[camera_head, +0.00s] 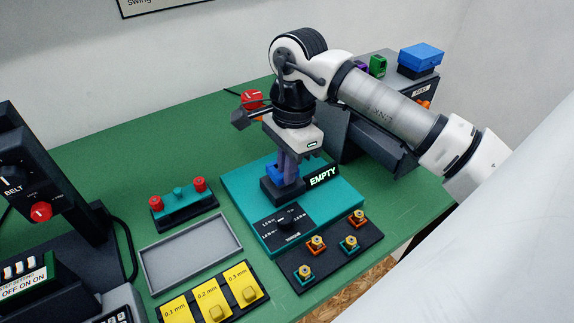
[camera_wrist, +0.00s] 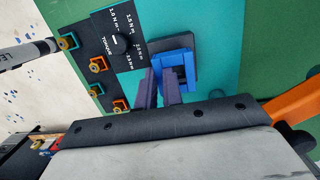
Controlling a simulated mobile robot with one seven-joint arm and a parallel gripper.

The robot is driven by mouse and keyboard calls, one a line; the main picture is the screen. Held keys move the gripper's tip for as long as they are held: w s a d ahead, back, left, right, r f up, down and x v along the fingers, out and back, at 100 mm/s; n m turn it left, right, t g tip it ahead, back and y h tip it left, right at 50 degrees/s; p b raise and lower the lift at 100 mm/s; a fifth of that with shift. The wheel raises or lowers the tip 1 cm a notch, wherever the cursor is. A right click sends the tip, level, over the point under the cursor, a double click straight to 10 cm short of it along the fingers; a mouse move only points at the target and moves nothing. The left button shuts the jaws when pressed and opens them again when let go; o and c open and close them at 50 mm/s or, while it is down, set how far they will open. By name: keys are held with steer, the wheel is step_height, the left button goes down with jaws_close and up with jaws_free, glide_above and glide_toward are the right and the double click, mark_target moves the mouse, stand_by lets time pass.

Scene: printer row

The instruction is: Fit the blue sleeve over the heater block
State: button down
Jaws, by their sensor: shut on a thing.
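My gripper (camera_head: 284,178) points down over the teal station, its purple fingers shut on the blue sleeve (camera_head: 274,172). In the wrist view the fingers (camera_wrist: 163,82) reach the near side of the sleeve (camera_wrist: 188,76), which looks like a square frame. The sleeve is at a dark block (camera_head: 283,194) on the teal base; this block also shows in the wrist view (camera_wrist: 184,45). The heater block is not clearly seen. I cannot tell whether the sleeve is around anything or only above or resting on the dark block.
An "EMPTY" sign (camera_head: 323,177) stands close right of the gripper. A torque dial panel (camera_head: 284,225) and a rack with several brass nozzles (camera_head: 335,247) lie in front. A grey tray (camera_head: 190,252) and yellow gauge blocks (camera_head: 212,304) are at left. A dark printer stands behind.

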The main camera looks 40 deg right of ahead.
steer(key=shift+f, duration=0.3)
steer(key=shift+r, duration=0.4)
steer(key=shift+b, duration=0.75)
stand_by(1.1)
steer(key=shift+f+b, duration=0.45)
steer(key=shift+r, duration=0.1)
stand_by(0.3)
steer(key=shift+r+p, duration=1.6)
steer(key=shift+r, duration=1.4)
steer(key=shift+r, duration=0.1)
steer(key=p, duration=0.3)
steer(key=shift+r, duration=0.4)
